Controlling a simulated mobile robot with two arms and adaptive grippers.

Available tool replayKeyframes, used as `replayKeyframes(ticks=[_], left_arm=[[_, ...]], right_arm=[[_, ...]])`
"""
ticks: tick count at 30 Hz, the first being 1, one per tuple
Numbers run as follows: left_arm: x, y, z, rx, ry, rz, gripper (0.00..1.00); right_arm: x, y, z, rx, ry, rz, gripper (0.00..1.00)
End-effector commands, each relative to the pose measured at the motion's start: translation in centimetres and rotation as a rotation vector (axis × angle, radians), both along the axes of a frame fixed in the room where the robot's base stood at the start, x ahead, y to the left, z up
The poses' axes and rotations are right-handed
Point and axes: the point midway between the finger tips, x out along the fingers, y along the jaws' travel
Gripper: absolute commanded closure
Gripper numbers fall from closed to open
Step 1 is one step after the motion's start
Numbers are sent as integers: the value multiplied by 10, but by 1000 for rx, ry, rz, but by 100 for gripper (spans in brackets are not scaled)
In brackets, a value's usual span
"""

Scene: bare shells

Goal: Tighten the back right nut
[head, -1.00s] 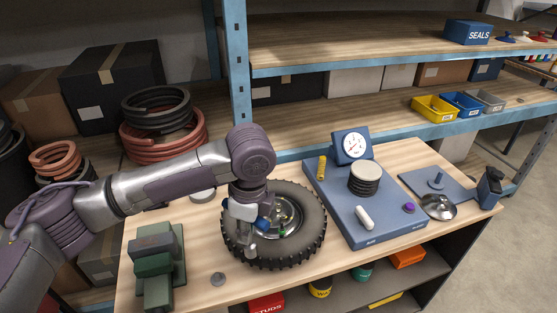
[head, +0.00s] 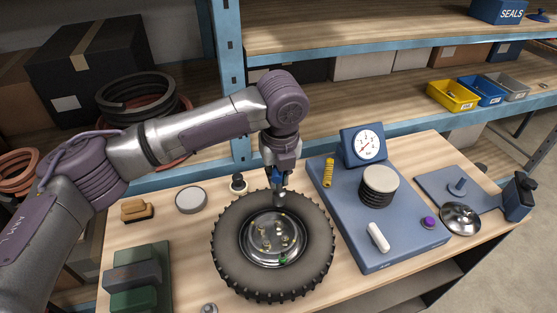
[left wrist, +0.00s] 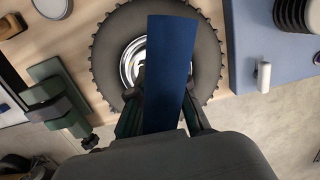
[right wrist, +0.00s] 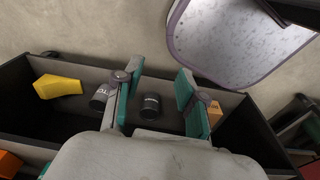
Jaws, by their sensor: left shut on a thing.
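The wheel (head: 225,243) lies flat on the workbench, with a black knobbly tyre and a shiny metal hub (head: 252,252). Several small brass-coloured studs or nuts (head: 266,244) and a green piece (head: 284,262) show on the hub. My left gripper (head: 280,171) is shut on a blue-handled tool (head: 278,181); its grey tip points down over the back right of the wheel. In the left wrist view the blue handle (left wrist: 168,75) hides much of the hub. I cannot tell whether the tip touches a nut. My right gripper (right wrist: 160,100) is open and empty, off the bench.
A blue board (head: 375,240) with a gauge (head: 364,146), a black ribbed cylinder (head: 379,184) and a white piece stands right of the wheel. A green vise-like block (head: 137,285) is at the left. A round tin (head: 191,200) and a brush (head: 137,209) are behind it. Bins line the shelf.

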Motion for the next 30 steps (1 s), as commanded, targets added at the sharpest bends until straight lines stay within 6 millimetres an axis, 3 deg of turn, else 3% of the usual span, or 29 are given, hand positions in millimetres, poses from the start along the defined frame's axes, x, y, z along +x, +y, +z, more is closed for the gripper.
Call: replayKeyframes(ticks=[4, 10, 14, 17, 24, 30], left_arm=[[0, -1, -4, -1, 0, -3, 100], [-1, 0, -18, 0, -1, -2, 100], [-1, 0, -30, -1, -1, -1, 100], [-1, 0, -40, 0, -1, -1, 100], [-1, 0, -56, -1, 0, -1, 100], [-1, 0, -57, -1, 0, -1, 100]], right_arm=[[2, -3, -5, -3, -4, -1, 60], [-36, -5, -21, -8, 51, -1, 60], [-50, -5, -35, -9, 72, -1, 60], [-45, -5, -45, -8, 65, 1, 60], [-7, -2, -60, -1, 6, 2, 60], [-12, -1, -63, -1, 14, 2, 60]])
